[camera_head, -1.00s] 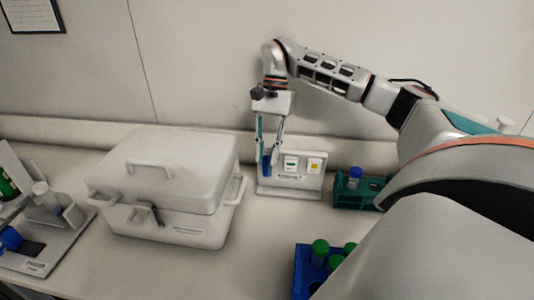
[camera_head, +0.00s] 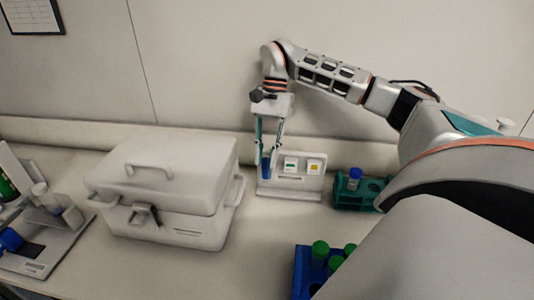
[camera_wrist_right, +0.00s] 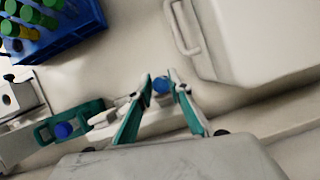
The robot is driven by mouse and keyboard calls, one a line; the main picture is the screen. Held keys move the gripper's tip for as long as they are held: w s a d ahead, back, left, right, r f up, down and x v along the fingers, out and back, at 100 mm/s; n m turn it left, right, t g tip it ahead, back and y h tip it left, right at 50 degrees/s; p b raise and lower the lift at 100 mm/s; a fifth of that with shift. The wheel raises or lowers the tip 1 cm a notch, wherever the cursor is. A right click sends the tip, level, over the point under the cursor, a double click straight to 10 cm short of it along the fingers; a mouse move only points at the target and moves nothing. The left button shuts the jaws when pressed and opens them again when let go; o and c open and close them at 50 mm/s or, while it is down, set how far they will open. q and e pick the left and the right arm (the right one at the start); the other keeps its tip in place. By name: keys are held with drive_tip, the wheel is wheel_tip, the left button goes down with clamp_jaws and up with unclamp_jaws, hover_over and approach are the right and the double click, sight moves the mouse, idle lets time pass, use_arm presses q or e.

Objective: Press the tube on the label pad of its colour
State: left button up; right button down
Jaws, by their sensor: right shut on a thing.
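My right gripper (camera_head: 268,157) is shut on a blue tube (camera_head: 266,168). In the right wrist view the tube's blue cap (camera_wrist_right: 160,85) shows between the fingertips. The gripper points down, and the tube is in front of the left part of a white label stand (camera_head: 290,196). The stand's upright face carries a green label pad (camera_head: 291,166) and a yellow label pad (camera_head: 314,167). The area behind the tube is hidden, and I cannot tell whether the tube touches the stand. My left gripper is out of view.
A white lidded box (camera_head: 165,185) stands left of the stand. A teal rack (camera_head: 345,200) with a blue-capped tube (camera_head: 355,177) stands to its right. A blue rack (camera_head: 302,272) with green-capped tubes is nearer, partly behind my arm. Bottles stand on a device at far left.

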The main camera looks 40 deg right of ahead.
drive_tip(key=shift+s+a, duration=0.6)
drive_tip(key=shift+a, duration=0.15)
drive_tip(key=shift+s+a, duration=1.3)
drive_tip(key=shift+a, duration=0.3)
